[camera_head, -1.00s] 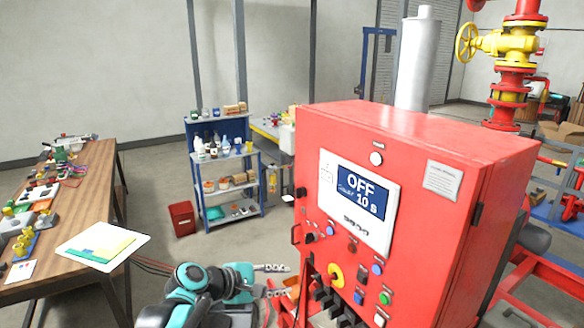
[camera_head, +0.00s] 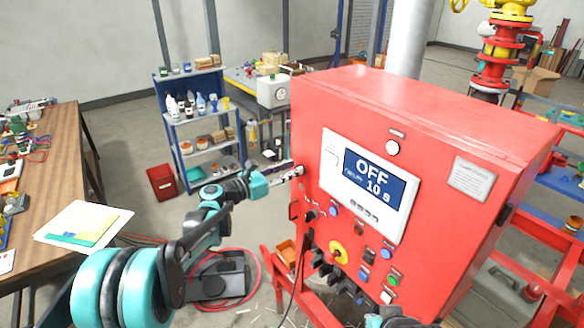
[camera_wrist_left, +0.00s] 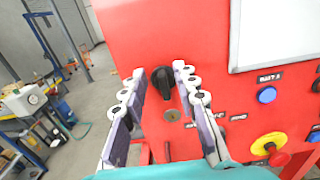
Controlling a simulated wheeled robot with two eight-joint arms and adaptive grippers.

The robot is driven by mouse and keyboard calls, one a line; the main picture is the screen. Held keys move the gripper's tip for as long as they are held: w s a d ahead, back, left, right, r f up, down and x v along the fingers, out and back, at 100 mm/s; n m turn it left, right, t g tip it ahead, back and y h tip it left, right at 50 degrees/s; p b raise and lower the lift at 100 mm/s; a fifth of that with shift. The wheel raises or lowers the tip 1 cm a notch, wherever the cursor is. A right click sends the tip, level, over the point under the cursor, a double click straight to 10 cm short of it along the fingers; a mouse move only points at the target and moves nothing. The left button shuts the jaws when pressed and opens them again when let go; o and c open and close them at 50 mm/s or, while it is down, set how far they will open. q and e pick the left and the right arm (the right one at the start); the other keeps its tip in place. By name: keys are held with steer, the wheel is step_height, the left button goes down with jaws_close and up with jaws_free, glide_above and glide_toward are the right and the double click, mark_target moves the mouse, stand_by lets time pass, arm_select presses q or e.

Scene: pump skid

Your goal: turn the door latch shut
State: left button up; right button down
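The door latch (camera_wrist_left: 163,83) is a black turn knob on the front of the red cabinet (camera_head: 425,110), near its left edge. In the left wrist view it stands between the two fingertips of my left gripper (camera_wrist_left: 158,72). The fingers are apart, one on each side of the knob; I cannot tell whether they touch it. In the head view my left gripper (camera_head: 288,173) reaches the cabinet's left edge, and its fingers hide most of the latch. My right gripper is not in view; only a teal piece of my arm shows at the bottom edge.
A brass lock (camera_wrist_left: 173,115) sits just below the latch. A blue shelf (camera_head: 195,125) and a wooden workbench (camera_head: 60,150) stand to the left.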

arm_select(q)
steer(key=shift+w+d+r, duration=0.1)
steer(key=shift+d, duration=0.35)
jaws_close()
steer(key=shift+a, duration=0.1)
